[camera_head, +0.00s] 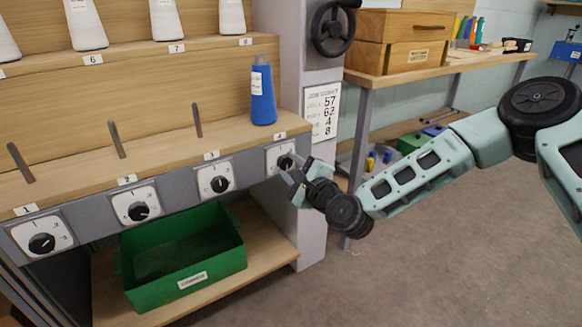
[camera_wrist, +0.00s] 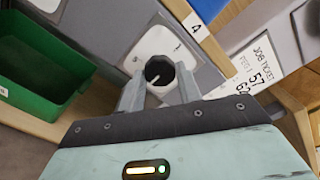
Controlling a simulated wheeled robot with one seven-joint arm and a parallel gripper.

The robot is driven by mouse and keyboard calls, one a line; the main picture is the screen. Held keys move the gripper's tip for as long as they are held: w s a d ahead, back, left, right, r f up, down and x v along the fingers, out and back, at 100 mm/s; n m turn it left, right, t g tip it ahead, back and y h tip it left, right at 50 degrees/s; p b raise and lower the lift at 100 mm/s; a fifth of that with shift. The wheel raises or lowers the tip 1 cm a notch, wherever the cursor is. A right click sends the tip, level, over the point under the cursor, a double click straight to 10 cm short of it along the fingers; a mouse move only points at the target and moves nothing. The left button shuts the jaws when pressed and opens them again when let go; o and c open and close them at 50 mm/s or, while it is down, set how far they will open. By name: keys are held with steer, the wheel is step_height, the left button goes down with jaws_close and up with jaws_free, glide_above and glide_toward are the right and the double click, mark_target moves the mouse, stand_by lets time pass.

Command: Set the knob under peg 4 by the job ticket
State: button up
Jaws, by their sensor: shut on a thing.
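The knob under peg 4 (camera_head: 285,162) is black on a white dial plate (camera_head: 273,155), at the right end of the grey rail. My gripper (camera_head: 291,172) is at this knob, with its fingers around it. In the wrist view my gripper (camera_wrist: 160,92) has one finger on each side of the knob (camera_wrist: 159,73), whose white pointer line shows. The dial marks are mostly hidden. The job ticket (camera_head: 322,111) hangs on the grey post and reads 57, 62, 4, 8; its small labels are hard to read. It is partly in the wrist view (camera_wrist: 262,66).
A blue cone (camera_head: 262,95) stands at position 4 above the knob. Knobs 1 (camera_head: 42,243), 2 (camera_head: 139,210) and 3 (camera_head: 220,184) sit along the rail to the left. A green bin (camera_head: 183,258) stands on the lower shelf. Open floor lies to the right.

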stand_by(0.3)
steer(key=o, duration=1)
steer(key=p+v, duration=0.3)
steer(key=v, duration=1.4)
steer(key=shift+s+d, duration=0.15)
steer(key=shift+d, duration=0.05)
